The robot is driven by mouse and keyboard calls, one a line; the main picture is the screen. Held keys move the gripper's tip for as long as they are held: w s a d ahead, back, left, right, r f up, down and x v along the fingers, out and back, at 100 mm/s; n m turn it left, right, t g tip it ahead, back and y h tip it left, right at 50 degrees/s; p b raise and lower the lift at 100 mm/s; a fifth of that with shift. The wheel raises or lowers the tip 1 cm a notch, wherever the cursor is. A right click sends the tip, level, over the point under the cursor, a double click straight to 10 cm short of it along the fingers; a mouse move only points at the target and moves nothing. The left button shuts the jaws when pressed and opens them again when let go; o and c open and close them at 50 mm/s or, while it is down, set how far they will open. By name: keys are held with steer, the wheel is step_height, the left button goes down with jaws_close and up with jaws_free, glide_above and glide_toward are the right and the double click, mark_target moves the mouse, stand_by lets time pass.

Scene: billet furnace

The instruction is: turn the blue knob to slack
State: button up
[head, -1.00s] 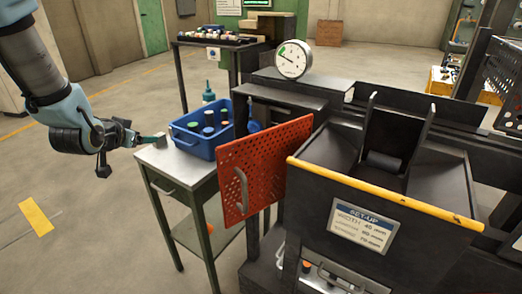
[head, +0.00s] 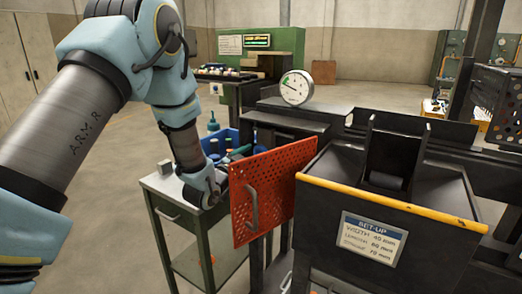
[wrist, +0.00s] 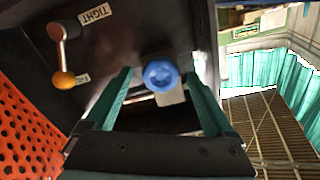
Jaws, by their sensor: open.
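The blue knob (wrist: 161,75) shows in the wrist view on a dark machine face, with a pale plate just below it. My gripper (wrist: 158,76) is open, with one teal finger on each side of the knob in the picture. I cannot tell whether the fingertips reach past the knob or touch it. In the head view my gripper (head: 240,149) is at the left edge of the red perforated panel, over the blue bin. The knob is hidden there.
A lever with an orange ball (wrist: 63,79) and a "TIGHT" label (wrist: 95,13) are left of the knob. The red perforated panel (head: 270,190) stands close by my gripper. The blue bin (head: 218,138) sits on the side table (head: 160,185) below. A dial gauge (head: 297,88) stands above.

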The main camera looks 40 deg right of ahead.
mark_target(260, 153)
steer(key=shift+p+x, duration=0.3)
steer(key=shift+x, duration=1.25)
steer(key=c, duration=1.4)
